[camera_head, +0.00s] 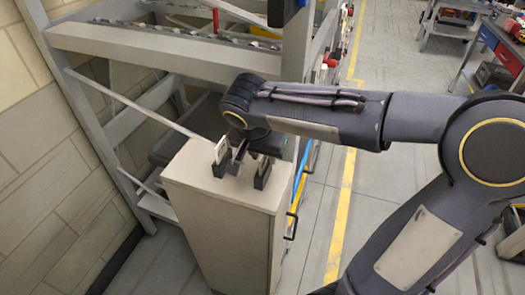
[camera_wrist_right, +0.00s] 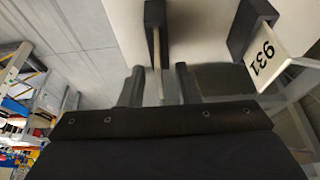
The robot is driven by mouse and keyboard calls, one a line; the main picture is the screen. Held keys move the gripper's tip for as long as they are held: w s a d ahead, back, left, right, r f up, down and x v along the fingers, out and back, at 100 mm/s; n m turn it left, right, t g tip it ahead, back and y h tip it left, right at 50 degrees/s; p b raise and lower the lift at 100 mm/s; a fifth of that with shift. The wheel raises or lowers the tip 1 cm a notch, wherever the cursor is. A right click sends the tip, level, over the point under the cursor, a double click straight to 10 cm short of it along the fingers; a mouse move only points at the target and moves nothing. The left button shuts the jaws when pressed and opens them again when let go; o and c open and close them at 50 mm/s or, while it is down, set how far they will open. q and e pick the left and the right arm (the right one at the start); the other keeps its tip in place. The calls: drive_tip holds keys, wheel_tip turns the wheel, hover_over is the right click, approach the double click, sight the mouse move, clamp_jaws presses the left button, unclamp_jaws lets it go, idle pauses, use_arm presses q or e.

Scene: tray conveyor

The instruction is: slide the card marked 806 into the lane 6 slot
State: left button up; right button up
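My right gripper (camera_head: 254,160) points down over the white top of a cabinet. In the wrist view the fingers (camera_wrist_right: 158,88) are apart, with a thin card (camera_wrist_right: 157,52) seen edge-on between them and a gap on each side. This card stands in a black holder (camera_wrist_right: 156,18); its number cannot be read from here. In the head view that holder (camera_head: 262,181) is under the gripper. No lane 6 marking is legible. My left gripper is out of view.
The cabinet (camera_head: 225,192) stands beside a grey rack frame (camera_head: 140,42) with a shelf above and a brick wall at left. Open floor with a yellow line (camera_head: 342,205) lies to the right. A cart with tools (camera_head: 495,50) stands at the far right.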

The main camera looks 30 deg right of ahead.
clamp_jaws()
drive_tip(key=shift+r, duration=0.2)
drive_tip(key=shift+r+p, duration=1.65)
drive_tip(key=shift+r, duration=0.6)
drive_tip(key=shift+r, duration=0.2)
